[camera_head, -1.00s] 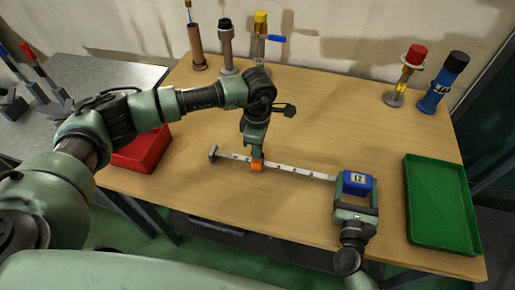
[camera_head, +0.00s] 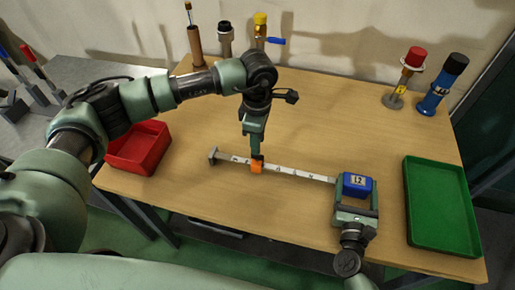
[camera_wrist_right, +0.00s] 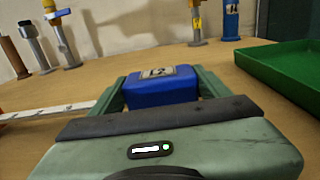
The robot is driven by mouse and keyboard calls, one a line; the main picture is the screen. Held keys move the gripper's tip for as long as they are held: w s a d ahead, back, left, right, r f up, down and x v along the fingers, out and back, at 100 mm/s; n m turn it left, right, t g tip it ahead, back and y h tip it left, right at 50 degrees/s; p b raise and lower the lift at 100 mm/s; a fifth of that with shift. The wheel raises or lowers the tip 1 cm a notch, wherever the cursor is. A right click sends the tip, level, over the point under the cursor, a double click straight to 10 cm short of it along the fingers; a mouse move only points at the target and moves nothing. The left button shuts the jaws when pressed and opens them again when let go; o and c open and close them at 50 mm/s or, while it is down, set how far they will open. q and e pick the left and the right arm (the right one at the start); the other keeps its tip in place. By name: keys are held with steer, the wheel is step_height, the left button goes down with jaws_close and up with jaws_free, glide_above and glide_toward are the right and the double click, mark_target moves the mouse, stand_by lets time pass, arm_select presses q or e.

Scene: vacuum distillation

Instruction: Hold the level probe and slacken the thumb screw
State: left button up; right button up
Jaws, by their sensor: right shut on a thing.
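The level probe (camera_head: 302,174) is a pale strip with dark marks, lying across the front of the table. It has a blue block with a label (camera_head: 356,184) at its right end and a grey end piece (camera_head: 213,156) at its left. My right gripper (camera_head: 357,196) is shut on the blue block, which also shows between its fingers in the right wrist view (camera_wrist_right: 160,88). An orange piece (camera_head: 257,168), likely the thumb screw, sits on the strip. My left gripper (camera_head: 257,158) points down with its fingertips at the top of the orange piece; the jaw gap is too small to make out.
A red tray (camera_head: 139,149) is at the left and a green tray (camera_head: 438,207) at the right edge. Upright fittings stand along the back, including a yellow-topped one (camera_head: 260,28), a red-topped one (camera_head: 408,75) and a blue one (camera_head: 441,85). The table's middle right is clear.

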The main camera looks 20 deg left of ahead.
arm_select(q)
step_height(320, 180, up, 7)
stand_by(0.3)
arm_select(e)
steer(key=o, duration=2.1)
steer(key=s, duration=1.2)
steer(key=shift+d, duration=0.25)
arm_select(q)
steer(key=shift+f, duration=0.1)
